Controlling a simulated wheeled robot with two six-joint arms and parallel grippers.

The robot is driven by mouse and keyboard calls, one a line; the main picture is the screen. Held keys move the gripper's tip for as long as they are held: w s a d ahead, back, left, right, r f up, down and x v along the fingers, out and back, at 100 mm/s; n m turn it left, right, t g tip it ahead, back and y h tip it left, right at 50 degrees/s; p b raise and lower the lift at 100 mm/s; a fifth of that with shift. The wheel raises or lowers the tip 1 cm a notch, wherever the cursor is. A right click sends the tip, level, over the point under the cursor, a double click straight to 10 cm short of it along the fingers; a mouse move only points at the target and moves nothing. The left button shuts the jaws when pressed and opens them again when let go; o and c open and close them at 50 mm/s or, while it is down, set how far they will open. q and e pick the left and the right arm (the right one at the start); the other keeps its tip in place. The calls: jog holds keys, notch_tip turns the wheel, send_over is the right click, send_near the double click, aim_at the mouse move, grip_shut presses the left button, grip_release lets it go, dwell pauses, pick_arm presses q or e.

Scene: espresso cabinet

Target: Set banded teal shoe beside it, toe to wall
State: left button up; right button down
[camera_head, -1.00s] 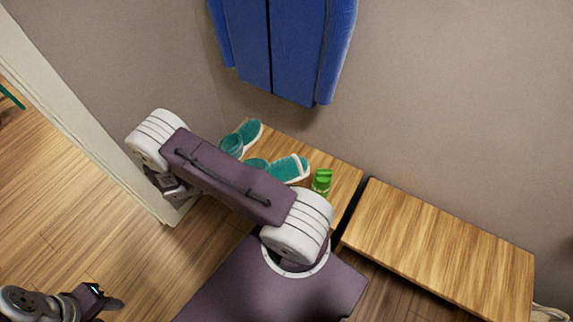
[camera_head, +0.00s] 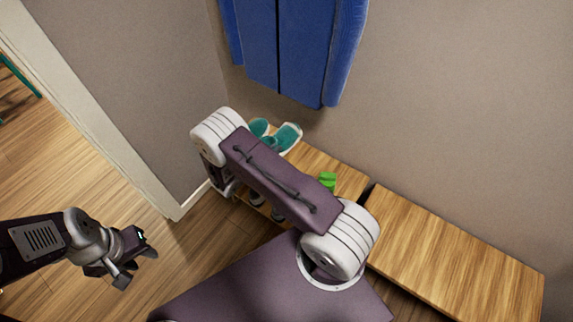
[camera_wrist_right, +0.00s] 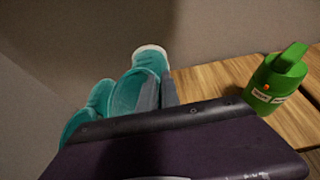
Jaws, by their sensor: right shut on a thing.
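In the head view, two teal shoes are side by side at the bench's (camera_head: 350,188) far left end, partly behind my right arm. The right-hand shoe (camera_head: 288,136) has its pale-edged toe to the back wall; the other teal shoe (camera_head: 259,127) is left of it. In the right wrist view, my right gripper (camera_wrist_right: 158,90) is shut on the right-hand teal shoe (camera_wrist_right: 150,60); the other teal shoe (camera_wrist_right: 98,98) is just left. I cannot tell whether the held shoe touches the bench, and its band is unclear. My left gripper (camera_head: 138,268) is open and empty over the floor.
A green object with a handle (camera_head: 327,180) stands on the bench, right of the shoes; it also shows in the wrist view (camera_wrist_right: 276,82). A second bench (camera_head: 455,250) to the right is bare. A blue garment (camera_head: 295,50) hangs above. Walls close off the back and left.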

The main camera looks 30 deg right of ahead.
notch_tip(320, 180, down, 3)
jog(key=shift+f, duration=0.1)
jog(key=shift+f+b, duration=0.8)
jog(key=shift+f, duration=1)
jog(key=shift+f, duration=0.1)
jog(key=c, duration=1.6)
grip_release()
jog(key=shift+o, duration=0.2)
